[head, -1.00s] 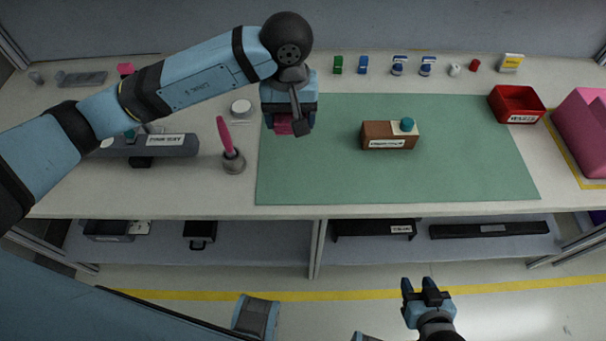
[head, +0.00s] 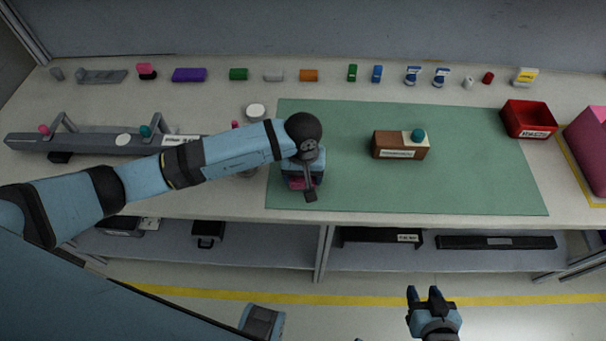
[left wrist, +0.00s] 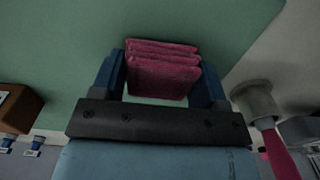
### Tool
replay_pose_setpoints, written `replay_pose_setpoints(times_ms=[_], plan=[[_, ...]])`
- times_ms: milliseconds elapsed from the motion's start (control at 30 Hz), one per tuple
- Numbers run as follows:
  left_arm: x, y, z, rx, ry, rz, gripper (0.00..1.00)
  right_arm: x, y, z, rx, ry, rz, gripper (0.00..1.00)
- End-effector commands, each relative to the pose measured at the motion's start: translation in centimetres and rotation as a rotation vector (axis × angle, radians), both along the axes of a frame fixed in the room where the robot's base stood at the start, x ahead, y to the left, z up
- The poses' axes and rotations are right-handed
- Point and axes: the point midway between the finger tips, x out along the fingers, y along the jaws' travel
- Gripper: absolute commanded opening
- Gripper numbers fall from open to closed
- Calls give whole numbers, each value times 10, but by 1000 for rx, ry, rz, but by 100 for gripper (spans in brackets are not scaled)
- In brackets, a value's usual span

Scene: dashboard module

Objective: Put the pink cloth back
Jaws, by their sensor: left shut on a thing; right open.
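The pink cloth is a folded, dark pink stack (left wrist: 162,70) between the fingers of my left gripper (left wrist: 163,85) in the left wrist view. In the head view, the left gripper (head: 303,182) is over the left part of the green mat (head: 460,185), and only a little of the cloth (head: 301,183) shows beneath it. The left gripper is shut on the cloth. I cannot tell whether the cloth touches the mat. My right gripper (head: 430,298) is open and empty, in front of the bench and low in the head view.
A brown box with a teal knob (head: 400,146) stands on the mat. A red bin (head: 528,119) and a pink block (head: 590,150) are at the right. Small items line the back edge. A grey cup (left wrist: 256,100) with a pink-handled tool stands left of the mat.

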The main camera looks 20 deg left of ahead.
Motion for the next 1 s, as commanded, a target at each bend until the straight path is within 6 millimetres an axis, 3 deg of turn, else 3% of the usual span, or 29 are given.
replay_pose_setpoints(times_ms=[433,467,567,833,1000], plan=[[1,0,-11,0,-3,-1,45,0,0,-4,1,-3,1,43],[1,0,-10,0,-2,-1,72,0,0,-3,1,-2,1,43],[0,0,-10,0,-2,-1,93,0,0,-3,0,1,1,43],[0,0,-9,-1,-1,-1,93,-1,1,-2,1,1,2,43],[1,0,4,-1,-4,-2,93,-1,1,-1,1,1,2,43]])
